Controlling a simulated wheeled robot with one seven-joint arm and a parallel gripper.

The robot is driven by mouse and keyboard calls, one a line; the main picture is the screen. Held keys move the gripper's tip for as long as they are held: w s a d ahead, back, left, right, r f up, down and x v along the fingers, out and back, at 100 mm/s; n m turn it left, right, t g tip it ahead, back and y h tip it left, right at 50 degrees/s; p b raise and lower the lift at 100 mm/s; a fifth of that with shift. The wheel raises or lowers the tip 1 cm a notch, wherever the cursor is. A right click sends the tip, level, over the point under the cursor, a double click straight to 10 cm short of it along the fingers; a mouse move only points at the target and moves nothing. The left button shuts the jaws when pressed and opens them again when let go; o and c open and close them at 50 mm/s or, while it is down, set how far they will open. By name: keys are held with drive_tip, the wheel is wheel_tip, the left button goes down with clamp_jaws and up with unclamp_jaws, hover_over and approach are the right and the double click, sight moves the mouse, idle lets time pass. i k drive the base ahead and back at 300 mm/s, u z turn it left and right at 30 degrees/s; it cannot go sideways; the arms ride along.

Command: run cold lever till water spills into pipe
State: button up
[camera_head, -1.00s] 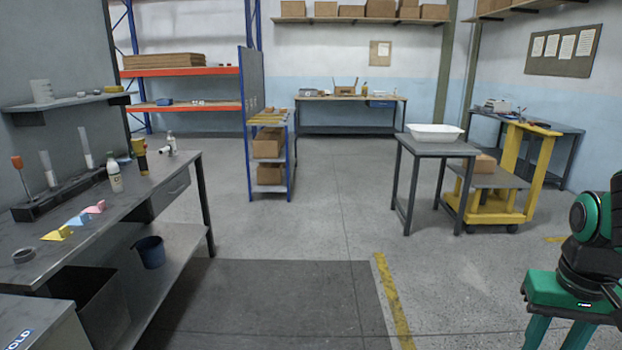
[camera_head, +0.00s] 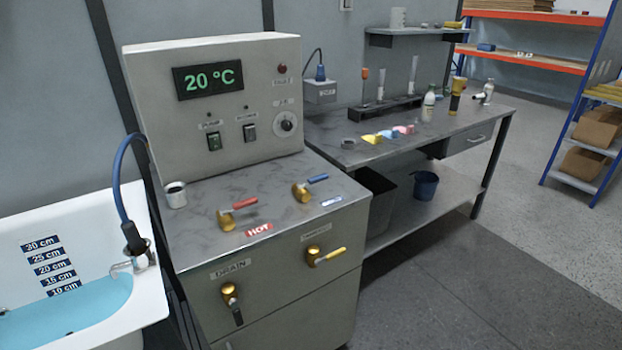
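The blue-handled lever (camera_head: 309,188) on a brass valve is on top of the grey control cabinet (camera_head: 337,240), with a small blue label beside it. The red-handled lever (camera_head: 238,209), labelled HOT, is to its left. The white bathtub (camera_head: 140,305) is at the lower left and holds blue water (camera_head: 80,312). The water surface lies near the 10 cm mark of a depth scale (camera_head: 54,265). A blue hose (camera_head: 120,180) runs down to a dark fitting and metal spout (camera_head: 130,264) at the tub's rim. I cannot make out a spill pipe. My gripper is not in view.
The cabinet display (camera_head: 208,81) reads 20 °C. A workbench (camera_head: 425,135) is behind right; the right floor is clear.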

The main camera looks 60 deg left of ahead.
sight(301, 185)
drive_tip(key=u, duration=1.85)
drive_tip(key=k, duration=0.4)
drive_tip(key=u, duration=0.3)
drive_tip(key=i, duration=1.5)
drive_tip(key=u, duration=0.05)
